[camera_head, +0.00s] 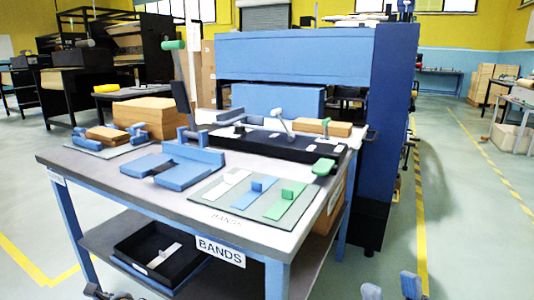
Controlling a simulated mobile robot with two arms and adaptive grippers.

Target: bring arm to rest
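My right gripper (391,289) shows at the bottom edge, right of the table, with two blue-grey fingertips apart and nothing between them. It is away from the table and touches nothing in view. Part of what looks like my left gripper (107,293) shows as dark pieces at the bottom left, cut off by the frame edge. Its fingertips cannot be made out. The grey-topped table (130,185) with blue legs stands between the two grippers.
On the table are a mat with white, blue and green strips (290,203), a blue fixture (185,172), a black tray (275,146) and brown stacks (152,113). A black bin (160,252) sits on the lower shelf. A tall blue machine (385,130) stands behind. Floor at right is clear.

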